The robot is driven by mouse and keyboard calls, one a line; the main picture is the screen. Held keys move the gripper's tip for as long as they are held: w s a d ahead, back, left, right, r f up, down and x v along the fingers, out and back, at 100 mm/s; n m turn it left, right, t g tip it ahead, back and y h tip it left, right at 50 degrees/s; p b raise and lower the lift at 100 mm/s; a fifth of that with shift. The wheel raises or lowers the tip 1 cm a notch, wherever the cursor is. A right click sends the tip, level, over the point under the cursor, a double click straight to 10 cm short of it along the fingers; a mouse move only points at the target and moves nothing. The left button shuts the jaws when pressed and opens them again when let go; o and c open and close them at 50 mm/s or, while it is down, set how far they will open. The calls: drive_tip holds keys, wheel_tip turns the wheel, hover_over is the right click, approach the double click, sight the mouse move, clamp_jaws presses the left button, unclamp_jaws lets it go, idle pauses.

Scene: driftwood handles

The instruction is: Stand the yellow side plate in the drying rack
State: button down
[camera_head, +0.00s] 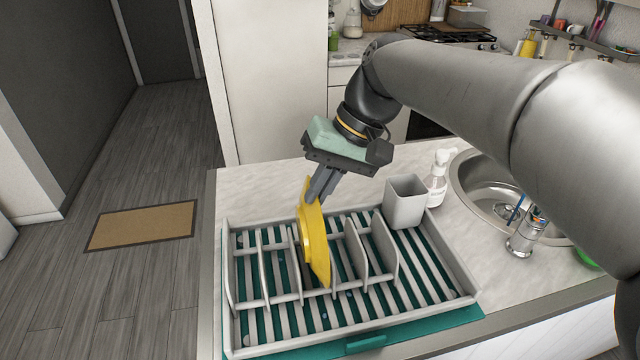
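The yellow side plate (315,243) is on edge, nearly upright, in a middle slot of the grey drying rack (452,262), between two dividers. Its lower edge is down among the slats; I cannot tell if it touches the bottom. My gripper (318,195) is above the rack, with its fingers pointing down at the plate's upper rim. The fingers look close together at the rim and appear to hold it, though the far finger is partly hidden.
A grey square cup (405,202) stands at the rack's back right corner. A teal mat (455,317) lies under the rack. The counter is clear at back left.

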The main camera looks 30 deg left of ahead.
drive_tip(key=c, duration=1.6)
unclamp_jaws()
drive_tip(key=shift+o, duration=0.2)
drive_tip(key=p+v, duration=0.1)
drive_tip(key=v, duration=1.6)
drive_tip(key=shift+r, duration=0.25)
drive_tip(key=shift+w+d, duration=0.1)
drive_tip(key=d+f+m+t+h, duration=0.25)
drive_tip(key=d+f+m, duration=0.25)
drive_tip(key=d+f, duration=0.95)
drive_tip(key=s+d+f+m+t+h, duration=0.1)
drive_tip(key=s+d+f+m, duration=0.2)
drive_tip(key=s+d+f, duration=0.9)
wheel_tip(320, 180, down, 5)
drive_tip(key=d, duration=0.2)
drive_tip(key=shift+s+d+r+h, duration=0.25)
drive_tip(key=shift+s+d+h, duration=0.05)
drive_tip(key=shift+s+h, duration=0.1)
